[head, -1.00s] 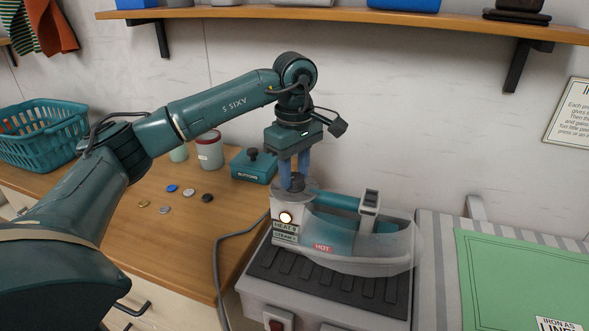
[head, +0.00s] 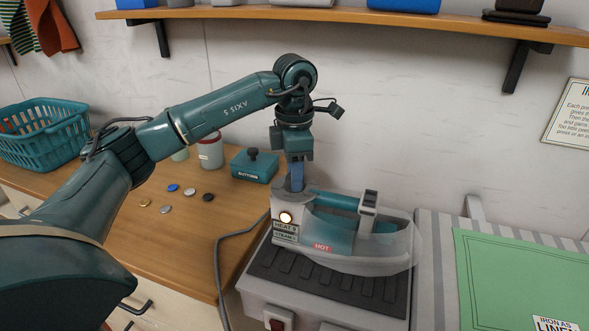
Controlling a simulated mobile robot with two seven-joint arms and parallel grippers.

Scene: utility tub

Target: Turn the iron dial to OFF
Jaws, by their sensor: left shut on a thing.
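The iron (head: 365,250) lies on a dark ribbed rest on a grey base unit, with a teal handle and a clear curved front. Its light glows, and labels below read HEAT, STEAM and HOT. The dial (head: 279,192) is the grey round part at the iron's left end, largely covered by my fingers, so its pointer cannot be read. My left gripper (head: 295,185) points straight down and is shut on the dial. My right gripper is not in view.
A grey cord (head: 219,260) hangs left of the base unit (head: 330,307), which has a red switch. A teal BUTTONS box (head: 254,170), jars and loose buttons stand on the wooden counter (head: 110,225). A striped ironing board with a green cloth (head: 520,275) is at right. A shelf (head: 330,14) runs above.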

